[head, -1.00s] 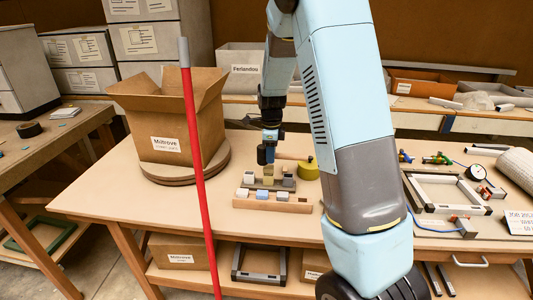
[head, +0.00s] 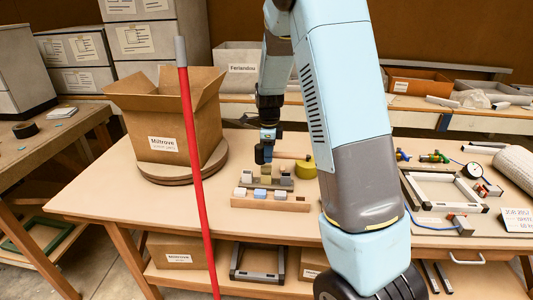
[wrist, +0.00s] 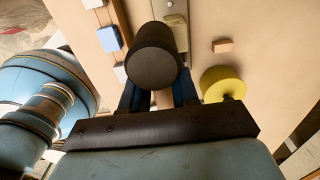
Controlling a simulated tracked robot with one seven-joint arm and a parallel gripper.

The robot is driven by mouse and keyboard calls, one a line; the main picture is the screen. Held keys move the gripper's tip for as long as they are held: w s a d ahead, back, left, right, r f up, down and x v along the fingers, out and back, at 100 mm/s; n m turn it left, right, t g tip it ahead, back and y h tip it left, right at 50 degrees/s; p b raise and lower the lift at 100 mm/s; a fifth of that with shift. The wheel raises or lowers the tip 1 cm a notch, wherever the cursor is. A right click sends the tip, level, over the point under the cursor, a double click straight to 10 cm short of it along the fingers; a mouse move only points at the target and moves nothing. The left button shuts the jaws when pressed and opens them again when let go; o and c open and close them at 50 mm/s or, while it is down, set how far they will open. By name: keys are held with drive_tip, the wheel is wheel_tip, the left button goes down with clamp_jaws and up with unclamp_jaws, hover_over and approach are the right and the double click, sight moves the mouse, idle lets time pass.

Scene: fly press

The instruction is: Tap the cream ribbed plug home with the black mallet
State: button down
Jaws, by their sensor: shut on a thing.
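My gripper (head: 269,138) is shut on the black mallet (head: 260,154), above the middle of the table. In the wrist view the mallet's round black head (wrist: 155,56) is just beyond the fingers and fills the middle. Its light wooden handle (head: 295,156) points right in the head view. A small pale yellowish piece (head: 265,170), which looks like the cream plug, is right below the mallet head on a grey block (head: 285,184). Its ribs are too small to make out, and I cannot tell whether the mallet touches it. In the wrist view the mallet head hides part of this area.
A wooden rack (head: 285,204) with white and blue blocks stands in front. A yellow-green cylinder (head: 307,169) is close on the right. A red pole (head: 193,150) rises in front of the table. A cardboard box (head: 165,125) stands left. A metal frame (head: 440,188) lies right.

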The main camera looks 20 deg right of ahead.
drive_tip(key=m, duration=0.3)
drive_tip(key=shift+w+d+r, duration=0.15)
drive_tip(key=shift+d+r, duration=0.15)
drive_tip(key=shift+d, duration=0.1)
drive_tip(key=m, duration=0.3)
drive_tip(key=shift+w+d+r+m, duration=0.15)
drive_tip(key=shift+d+r+m, duration=0.05)
drive_tip(key=shift+d+m, duration=0.2)
drive_tip(key=shift+f, duration=1.2)
drive_tip(key=shift+f, duration=0.1)
drive_tip(key=shift+f, duration=1.35)
drive_tip(key=shift+r, duration=0.1)
drive_tip(key=shift+r, duration=1.05)
drive_tip(key=shift+f, duration=0.1)
